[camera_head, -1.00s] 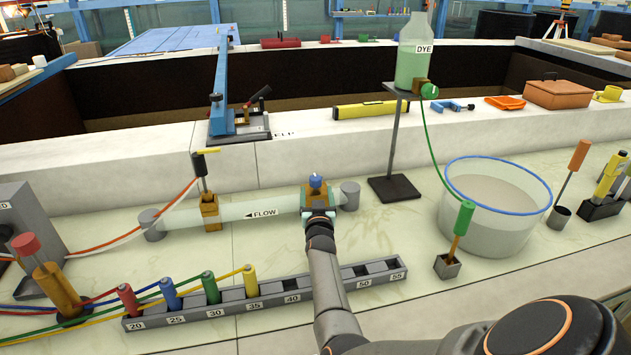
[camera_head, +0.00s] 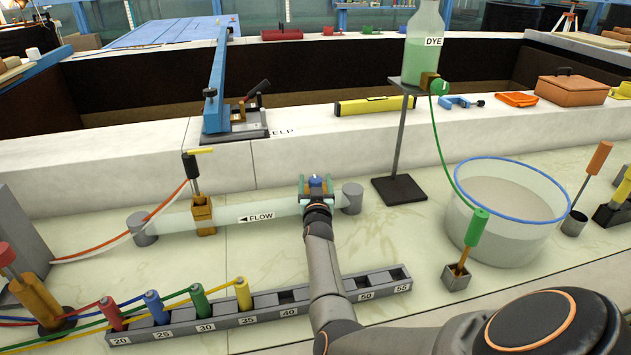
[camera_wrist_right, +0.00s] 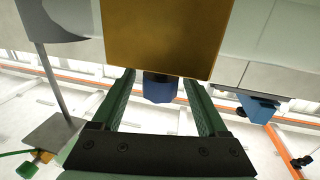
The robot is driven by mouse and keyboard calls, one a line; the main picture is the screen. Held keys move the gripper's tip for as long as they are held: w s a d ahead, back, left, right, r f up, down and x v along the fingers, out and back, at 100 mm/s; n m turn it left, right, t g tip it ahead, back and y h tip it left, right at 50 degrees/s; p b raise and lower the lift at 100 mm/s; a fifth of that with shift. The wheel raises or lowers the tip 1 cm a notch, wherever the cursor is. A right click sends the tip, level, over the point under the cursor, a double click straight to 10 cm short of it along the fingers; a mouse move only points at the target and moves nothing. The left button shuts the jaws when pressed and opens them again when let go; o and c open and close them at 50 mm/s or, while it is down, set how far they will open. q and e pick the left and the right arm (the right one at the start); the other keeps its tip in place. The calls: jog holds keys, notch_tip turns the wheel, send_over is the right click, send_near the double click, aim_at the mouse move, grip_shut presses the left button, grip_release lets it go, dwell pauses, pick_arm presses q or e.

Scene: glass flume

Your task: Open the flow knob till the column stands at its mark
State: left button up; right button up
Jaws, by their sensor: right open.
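The blue flow knob (camera_head: 316,182) sits on a brass valve block (camera_wrist_right: 165,35) at the right part of the clear horizontal tube (camera_head: 275,209) marked FLOW. My right gripper (camera_head: 316,187) is at the knob, with a finger on each side. In the right wrist view, the knob (camera_wrist_right: 160,88) lies between the green fingers, with gaps on both sides. The gripper is open. The gripper hides most of the block in the head view. I cannot make out a column's level or mark. My left gripper is out of view.
A numbered rack (camera_head: 262,304) with several coloured connectors lies in front, under my right forearm. A glass basin (camera_head: 510,238) and a dye bottle (camera_head: 422,50) on a stand are to the right. A blue clamp arm (camera_head: 216,85) stands behind. Bare bench lies between tube and rack.

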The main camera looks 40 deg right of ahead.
jog(key=c, duration=1)
grip_shut()
jog(key=shift+d, duration=0.1)
